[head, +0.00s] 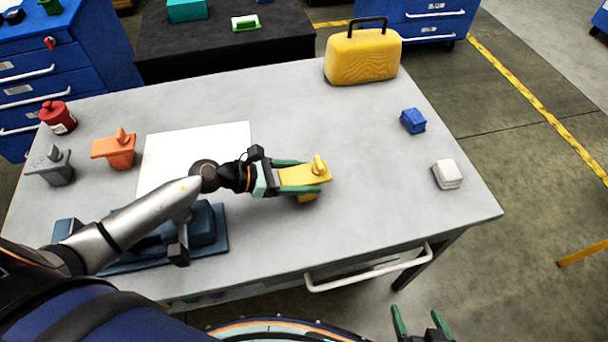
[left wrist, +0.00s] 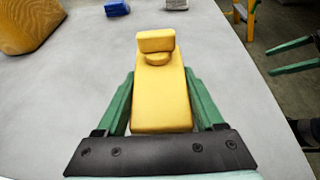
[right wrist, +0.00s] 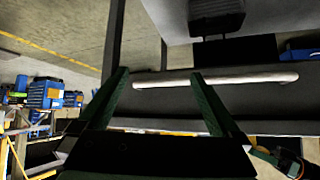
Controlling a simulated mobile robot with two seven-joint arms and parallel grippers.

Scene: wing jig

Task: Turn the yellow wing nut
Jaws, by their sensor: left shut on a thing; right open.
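The yellow wing nut piece (head: 303,176) is on the right end of my left arm, over the middle of the grey table. It has a flat plate, an upright wing on top and a lower part partly hidden below. My left gripper (head: 313,176) is shut on its plate, one green finger along each side. In the left wrist view the plate (left wrist: 160,105) lies between the fingers, and the wing (left wrist: 156,42) stands beyond the fingertips. Whether the piece touches the table is unclear. My right gripper (head: 416,314) is open and empty, off the table's front edge.
A white panel (head: 205,146) and blue-grey fixture (head: 207,228) lie near my left arm. A yellow case (head: 362,58), blue block (head: 413,121) and white block (head: 447,174) stand right.

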